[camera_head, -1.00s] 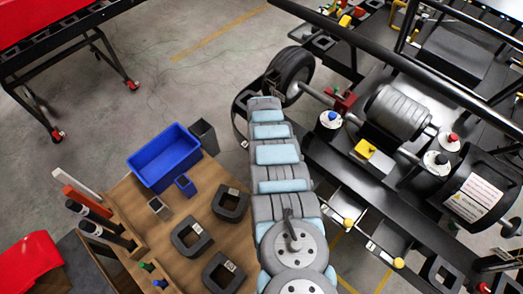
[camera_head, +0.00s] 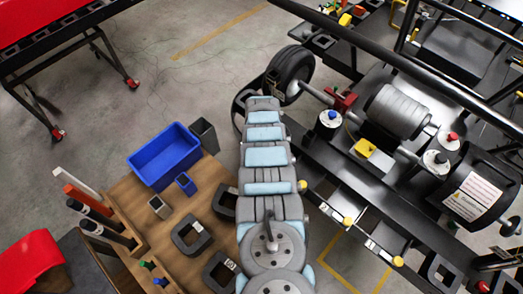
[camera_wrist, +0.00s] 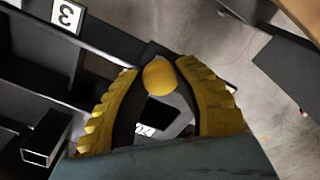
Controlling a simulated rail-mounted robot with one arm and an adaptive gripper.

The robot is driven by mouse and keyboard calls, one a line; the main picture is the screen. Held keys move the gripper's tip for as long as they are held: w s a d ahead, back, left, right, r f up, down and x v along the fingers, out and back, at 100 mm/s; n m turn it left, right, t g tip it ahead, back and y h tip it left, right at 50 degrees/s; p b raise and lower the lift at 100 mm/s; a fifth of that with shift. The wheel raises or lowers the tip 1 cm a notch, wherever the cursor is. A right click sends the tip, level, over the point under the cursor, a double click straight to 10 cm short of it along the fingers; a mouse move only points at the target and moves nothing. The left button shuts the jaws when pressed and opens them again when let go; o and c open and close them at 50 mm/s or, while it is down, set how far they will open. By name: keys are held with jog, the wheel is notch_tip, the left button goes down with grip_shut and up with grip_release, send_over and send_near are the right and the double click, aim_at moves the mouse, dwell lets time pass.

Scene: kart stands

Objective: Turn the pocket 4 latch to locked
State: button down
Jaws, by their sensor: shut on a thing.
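In the wrist view, my gripper (camera_wrist: 162,72) has its two yellow ribbed fingers on either side of a round yellow latch knob (camera_wrist: 159,78) and is shut on it. The knob is near the fingertips, above a dark frame. A label under the knob, between the fingers, is partly hidden and I cannot read it. A neighbouring label (camera_wrist: 68,14) reads 3, upside down. In the head view my arm hides the gripper. Other yellow knobs (camera_head: 348,221) show along the rack's front edge, one of them (camera_head: 302,186) close to my arm.
A wooden table (camera_head: 150,220) at lower left carries a blue bin (camera_head: 164,157) and several dark blocks (camera_head: 191,235). The black kart stand (camera_head: 420,225) with rollers and a wheel (camera_head: 290,75) fills the right.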

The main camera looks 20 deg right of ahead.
jog(key=shift+f, duration=0.1)
jog(key=c, duration=0.7)
grip_release()
jog(key=shift+r, duration=0.2)
jog(key=shift+w+r, duration=0.1)
jog(key=shift+r, duration=1.25)
notch_tip(320, 180, up, 9)
